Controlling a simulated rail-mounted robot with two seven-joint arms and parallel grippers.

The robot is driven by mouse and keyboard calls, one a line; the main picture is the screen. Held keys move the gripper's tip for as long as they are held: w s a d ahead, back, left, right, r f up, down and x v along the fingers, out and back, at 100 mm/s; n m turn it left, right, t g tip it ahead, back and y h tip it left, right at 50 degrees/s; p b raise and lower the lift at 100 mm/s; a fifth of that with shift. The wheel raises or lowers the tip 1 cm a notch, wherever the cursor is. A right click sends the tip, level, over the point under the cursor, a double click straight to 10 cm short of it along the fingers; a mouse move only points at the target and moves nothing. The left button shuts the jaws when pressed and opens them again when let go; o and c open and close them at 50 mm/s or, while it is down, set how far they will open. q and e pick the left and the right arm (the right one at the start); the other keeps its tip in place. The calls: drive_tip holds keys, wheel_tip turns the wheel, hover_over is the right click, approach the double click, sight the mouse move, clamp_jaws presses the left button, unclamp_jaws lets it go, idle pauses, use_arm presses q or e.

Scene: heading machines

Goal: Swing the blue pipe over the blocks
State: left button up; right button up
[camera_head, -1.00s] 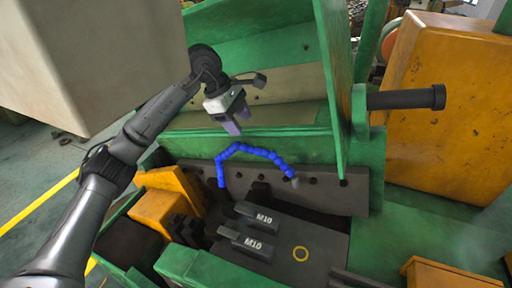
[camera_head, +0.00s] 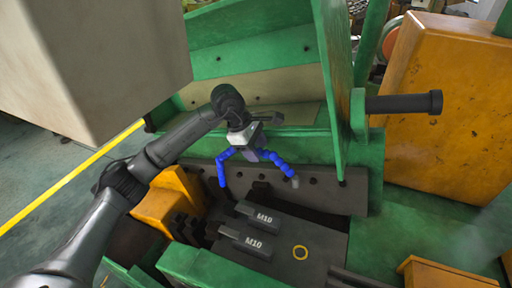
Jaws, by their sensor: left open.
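The blue pipe (camera_head: 280,162) is a beaded, arched hose. Its left end hangs down by the dark plate and its right end has a grey tip. Two dark blocks marked M10, one at the back (camera_head: 260,215) and one at the front (camera_head: 253,243), lie below it in the machine bed. My left gripper (camera_head: 256,154) is open at the top of the pipe's arch and hides the arch's middle. I cannot tell whether its fingers straddle the pipe or only stand in front of it. My right gripper is not in view.
A green machine wall (camera_head: 335,90) stands upright right of the gripper, with a dark rod (camera_head: 403,103) sticking out to the right. A large beige box (camera_head: 95,70) fills the upper left.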

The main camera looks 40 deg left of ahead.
use_arm(q)
clamp_jaws()
idle(0.3)
